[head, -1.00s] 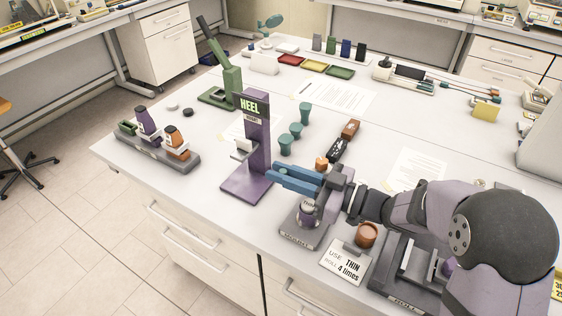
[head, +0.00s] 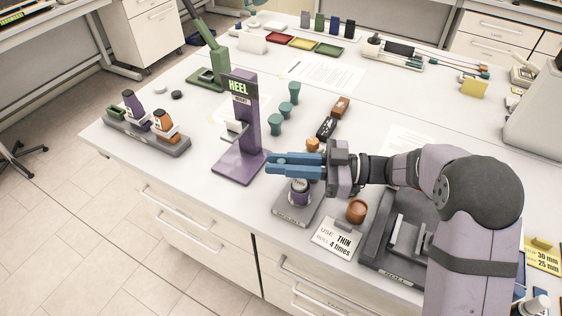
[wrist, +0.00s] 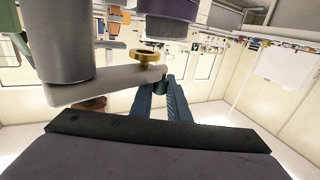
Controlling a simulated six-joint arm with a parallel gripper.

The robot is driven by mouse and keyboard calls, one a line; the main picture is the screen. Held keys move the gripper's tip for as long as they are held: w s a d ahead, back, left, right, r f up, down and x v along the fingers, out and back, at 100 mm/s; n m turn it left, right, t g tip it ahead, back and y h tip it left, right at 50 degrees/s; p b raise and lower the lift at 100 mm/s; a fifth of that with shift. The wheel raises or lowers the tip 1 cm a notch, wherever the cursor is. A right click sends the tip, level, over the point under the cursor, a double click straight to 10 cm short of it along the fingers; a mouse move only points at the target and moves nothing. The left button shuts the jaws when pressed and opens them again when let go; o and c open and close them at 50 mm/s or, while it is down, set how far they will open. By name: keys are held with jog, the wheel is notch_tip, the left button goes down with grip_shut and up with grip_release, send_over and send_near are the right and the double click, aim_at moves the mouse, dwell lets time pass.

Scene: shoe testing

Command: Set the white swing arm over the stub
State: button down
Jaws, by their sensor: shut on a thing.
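My gripper shows in the head view (head: 272,165) with its blue fingers level and pointing left, above a grey block and near the purple HEEL tower (head: 249,130). In the wrist view the fingers (wrist: 162,84) close at the end of a pale grey-white arm (wrist: 110,90), which I take as the white swing arm. A gold ring (wrist: 147,57) sits beside that arm's end, and a thick pale cylinder (wrist: 58,42) stands at its other end. I cannot tell which part is the stub. The swing arm in my grip is not clear in the head view.
Teal pieces (head: 281,117) stand behind.

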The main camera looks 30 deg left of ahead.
jog(key=c, duration=1.7)
grip_release()
jog(key=shift+r, duration=0.1)
jog(key=b+v, duration=0.2)
jog(key=v, duration=0.4)
jog(key=shift+w+d, duration=0.25)
jog(key=shift+d, duration=0.35)
jog(key=shift+c, duration=0.6)
